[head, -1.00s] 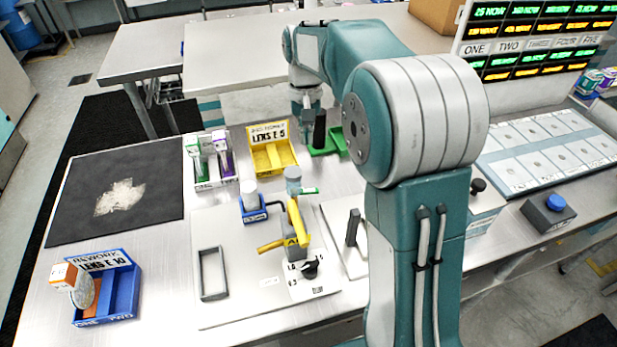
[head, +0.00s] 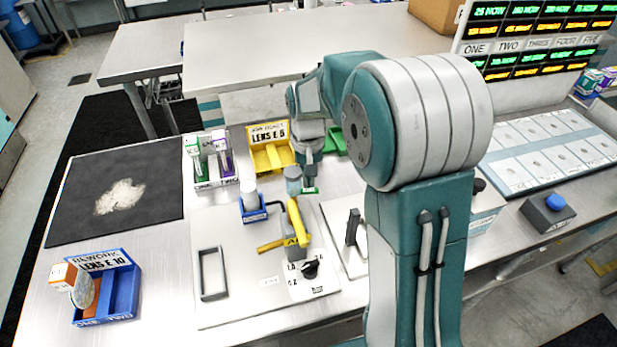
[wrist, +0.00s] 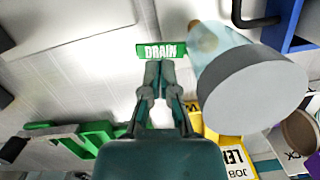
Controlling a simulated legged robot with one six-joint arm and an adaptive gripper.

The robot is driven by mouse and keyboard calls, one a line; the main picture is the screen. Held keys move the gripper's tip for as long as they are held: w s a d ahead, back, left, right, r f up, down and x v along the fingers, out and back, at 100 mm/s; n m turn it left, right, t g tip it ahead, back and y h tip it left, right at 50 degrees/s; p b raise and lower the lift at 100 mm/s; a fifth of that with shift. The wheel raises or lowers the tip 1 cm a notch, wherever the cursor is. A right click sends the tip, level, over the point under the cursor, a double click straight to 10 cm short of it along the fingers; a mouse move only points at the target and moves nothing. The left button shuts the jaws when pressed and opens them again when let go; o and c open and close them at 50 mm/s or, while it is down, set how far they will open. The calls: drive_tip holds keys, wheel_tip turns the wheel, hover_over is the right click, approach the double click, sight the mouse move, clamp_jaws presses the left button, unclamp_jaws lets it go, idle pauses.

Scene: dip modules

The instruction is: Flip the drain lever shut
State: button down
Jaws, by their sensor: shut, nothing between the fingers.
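The green drain lever with the label DRAIN (wrist: 161,50) shows just beyond my fingertips in the wrist view. In the head view a small green piece of it (head: 310,190) shows beside the grey-capped clear cylinder. My gripper (wrist: 158,66) is shut and empty, with its tips at or very near the lower edge of the green label; I cannot tell whether they touch. In the head view my gripper (head: 310,176) points down behind the lever. The lever's pivot is hidden.
The grey-capped cylinder (wrist: 255,92) stands close on the right in the wrist view. A yellow handle (head: 299,222) is just in front of the lever in the head view. A yellow tray (head: 285,165) and a green tray (head: 336,150) lie behind.

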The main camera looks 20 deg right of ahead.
drive_tip(key=shift+s+d+m, duration=0.1)
drive_tip(key=shift+s+m, duration=0.15)
drive_tip(key=shift+m, duration=0.4)
drive_tip(key=shift+s+d+m, duration=0.1)
drive_tip(key=shift+s+m, duration=0.15)
drive_tip(key=shift+m, duration=0.4)
drive_tip(key=shift+y, duration=0.3)
drive_tip(key=shift+s+m, duration=0.35)
drive_tip(key=shift+m, duration=0.45)
drive_tip(key=shift+s+m, duration=0.35)
drive_tip(key=shift+m, duration=0.65)
drive_tip(key=shift+s+a+m+t+y, duration=0.1)
drive_tip(key=shift+s+m+t+y, duration=0.25)
drive_tip(key=shift+m, duration=0.6)
drive_tip(key=shift+s+a+m+t+y, duration=0.15)
drive_tip(key=shift+s+m, duration=0.3)
drive_tip(key=shift+m, duration=0.5)
drive_tip(key=shift+s+m, duration=0.15)
drive_tip(key=shift+m, duration=0.35)
drive_tip(key=shift+s, duration=0.2)
idle(1.7)
drive_tip(key=shift+w+a, duration=0.15)
